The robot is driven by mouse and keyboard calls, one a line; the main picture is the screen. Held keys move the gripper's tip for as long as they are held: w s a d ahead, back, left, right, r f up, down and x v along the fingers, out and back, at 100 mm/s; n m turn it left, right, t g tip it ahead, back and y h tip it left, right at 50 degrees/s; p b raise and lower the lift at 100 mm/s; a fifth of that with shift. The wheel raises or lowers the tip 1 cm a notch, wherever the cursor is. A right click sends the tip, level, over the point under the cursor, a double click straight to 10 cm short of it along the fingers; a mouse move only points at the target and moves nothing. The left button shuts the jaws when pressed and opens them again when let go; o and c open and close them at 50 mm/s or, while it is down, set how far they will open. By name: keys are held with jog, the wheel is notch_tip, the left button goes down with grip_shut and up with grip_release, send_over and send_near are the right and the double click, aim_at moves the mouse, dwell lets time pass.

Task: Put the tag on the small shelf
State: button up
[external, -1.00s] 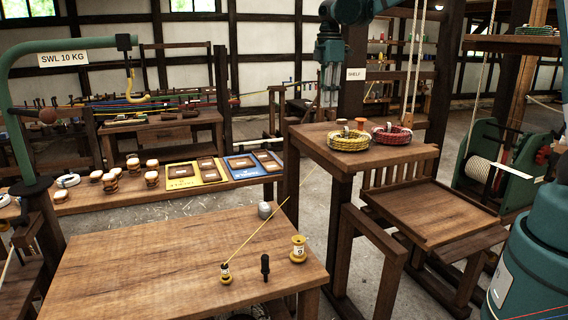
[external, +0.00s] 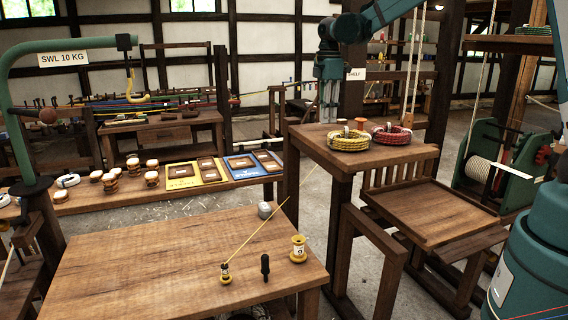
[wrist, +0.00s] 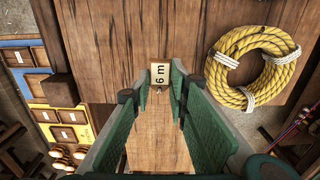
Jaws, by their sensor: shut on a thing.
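The tag is a small cream plate marked "6 m" (wrist: 160,76). In the wrist view it sits at the tips of my gripper (wrist: 156,88), which is shut on it. In the external view my gripper (external: 328,118) points down at the back left of the small shelf (external: 330,138), a raised wooden top near a "SHELF" sign (external: 356,74). The tag is too small to make out there. In the wrist view the shelf's planks (wrist: 120,30) lie under the tag; whether it touches them I cannot tell.
A yellow rope coil (external: 348,140) and a red coil (external: 392,134) lie on the shelf, right of my gripper. The yellow coil also shows in the wrist view (wrist: 283,44). A lower workbench (external: 150,255) holds spools and a stretched yellow cord.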

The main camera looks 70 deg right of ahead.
aim_at(325, 134)
jog(key=shift+f, duration=0.1)
jog(key=shift+f, duration=1.95)
jog(key=shift+f, duration=0.2)
jog(key=o, duration=0.6)
jog(key=shift+o, duration=0.2)
jog(key=shift+r, duration=0.15)
notch_tip(325, 134, up, 12)
jog(key=shift+r, duration=0.1)
